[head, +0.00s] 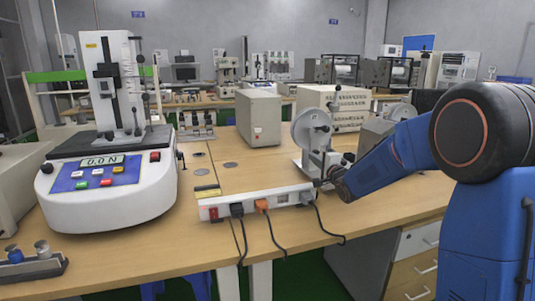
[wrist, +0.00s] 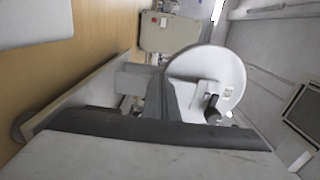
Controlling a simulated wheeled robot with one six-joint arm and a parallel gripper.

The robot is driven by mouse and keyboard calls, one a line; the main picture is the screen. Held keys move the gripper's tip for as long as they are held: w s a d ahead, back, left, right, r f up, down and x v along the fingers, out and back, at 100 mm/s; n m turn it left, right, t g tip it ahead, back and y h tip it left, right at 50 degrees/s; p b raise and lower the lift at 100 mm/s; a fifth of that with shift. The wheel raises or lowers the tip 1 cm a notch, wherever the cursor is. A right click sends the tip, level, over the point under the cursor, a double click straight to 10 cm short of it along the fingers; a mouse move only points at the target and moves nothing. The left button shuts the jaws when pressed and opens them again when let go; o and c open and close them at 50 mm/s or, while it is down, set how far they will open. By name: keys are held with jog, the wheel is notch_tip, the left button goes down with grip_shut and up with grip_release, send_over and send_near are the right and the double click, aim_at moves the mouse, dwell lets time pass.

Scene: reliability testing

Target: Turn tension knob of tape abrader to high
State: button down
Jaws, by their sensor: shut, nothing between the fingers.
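The tape abrader (head: 312,128) appears to be the machine with the light round disc on the wooden bench, just right of centre in the head view. Its disc also shows in the wrist view (wrist: 225,68), with a small dark handle (wrist: 212,110) on its face. My arm reaches in from the right, and my gripper (head: 326,181) is low beside the machine's base, behind the power strip. The gripper is shut and holds nothing. I cannot tell whether it touches the machine. The tension knob cannot be made out clearly in either view.
A white power strip (head: 255,202) with plugs and hanging cables lies at the bench's front edge. A beige box (head: 258,118) stands behind. A large white tester (head: 108,190) with a display stands at left. Bare bench top (head: 230,172) lies between tester and abrader.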

jog(key=shift+r, duration=0.2)
dwell(0.3)
jog(key=shift+s+a, duration=0.15)
jog(key=shift+a, duration=0.15)
jog(key=shift+v, duration=2.95)
